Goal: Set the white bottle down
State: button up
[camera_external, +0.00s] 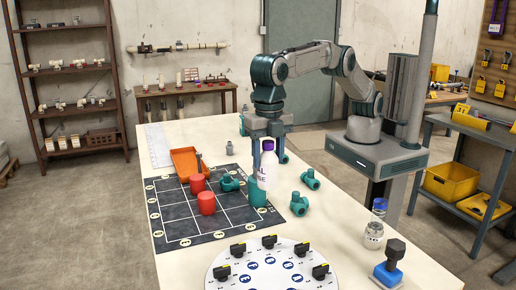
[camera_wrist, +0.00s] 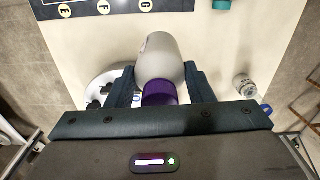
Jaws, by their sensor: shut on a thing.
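The white bottle (camera_external: 263,172) with a purple cap is upright below my gripper (camera_external: 268,136) in the external view. In the wrist view the white bottle (camera_wrist: 163,58) and its purple cap lie between the two fingers of my gripper (camera_wrist: 160,82), which is shut on it. The bottle is near the right edge of the dark grid mat (camera_external: 172,222). A teal cylinder (camera_external: 257,194) shows at the bottle's lower end. I cannot tell whether the bottle's base touches anything.
Two red cylinders (camera_external: 206,204) and a teal fitting (camera_external: 230,183) are on the mat. An orange tray (camera_external: 185,160) lies behind them. Teal fittings (camera_external: 299,204) lie to the right. A round white dial board (camera_external: 258,270), a clear bottle (camera_external: 374,232) and a blue-based stamp (camera_external: 387,273) are in front.

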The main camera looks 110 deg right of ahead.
jog(key=w+d, duration=0.2)
jog(key=d, duration=1.9)
jog(key=w+d, duration=0.3)
jog(key=d, duration=1.8)
jog(key=s+d, duration=0.5)
jog(key=d, duration=0.4)
jog(key=s+d, duration=0.5)
jog(key=d, duration=0.5)
jog(key=s+d, duration=0.5)
jog(key=d, duration=0.4)
jog(key=shift+m, duration=0.3)
jog(key=shift+f+p, duration=0.85)
jog(key=shift+f, duration=7)
jog(key=o, duration=1.1)
